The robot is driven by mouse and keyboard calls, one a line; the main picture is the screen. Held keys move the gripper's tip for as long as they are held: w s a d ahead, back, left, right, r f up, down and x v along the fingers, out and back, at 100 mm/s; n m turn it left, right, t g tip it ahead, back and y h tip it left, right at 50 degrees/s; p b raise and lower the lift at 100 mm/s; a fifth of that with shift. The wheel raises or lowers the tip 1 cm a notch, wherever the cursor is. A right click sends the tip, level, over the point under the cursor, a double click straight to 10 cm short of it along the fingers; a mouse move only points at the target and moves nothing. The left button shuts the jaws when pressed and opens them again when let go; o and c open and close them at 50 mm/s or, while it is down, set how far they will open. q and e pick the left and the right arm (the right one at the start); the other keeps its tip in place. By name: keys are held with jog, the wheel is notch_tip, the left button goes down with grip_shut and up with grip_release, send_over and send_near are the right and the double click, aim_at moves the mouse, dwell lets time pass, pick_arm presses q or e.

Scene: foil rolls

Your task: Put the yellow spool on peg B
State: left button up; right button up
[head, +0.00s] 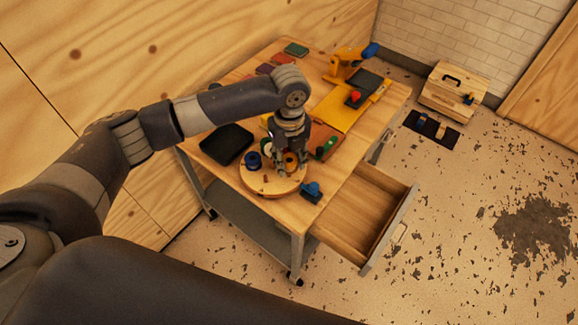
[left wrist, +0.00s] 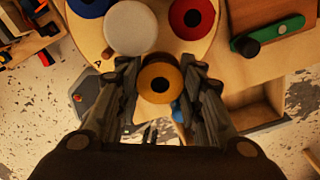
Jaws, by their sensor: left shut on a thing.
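The yellow spool (left wrist: 160,84) is between the two fingers of my left gripper (left wrist: 159,92) in the left wrist view, and the fingers are shut on it. In the head view my left gripper (head: 290,166) is over the round wooden board (head: 258,185), with the yellow spool (head: 291,158) at its fingers. A blue spool (head: 252,160) stands on the board; a red spool (left wrist: 191,17) shows in the left wrist view. The board carries a letter A near its edge. I cannot make out a letter B. My right gripper is not in view.
A white disc (left wrist: 130,27) sits on the board. A black tray (head: 226,144) lies to the left on the table. A small blue object (head: 311,190) is near the front edge. An open drawer (head: 363,208) juts out right. A yellow mat (head: 343,108) lies farther back.

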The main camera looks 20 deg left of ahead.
aim_at(289, 169)
pick_arm(q)
jog(key=shift+f, duration=1.75)
jog(key=shift+f, duration=0.15)
jog(key=o, duration=1)
jog(key=shift+c, duration=0.2)
notch_tip(289, 169, up, 12)
jog(key=shift+r, duration=0.2)
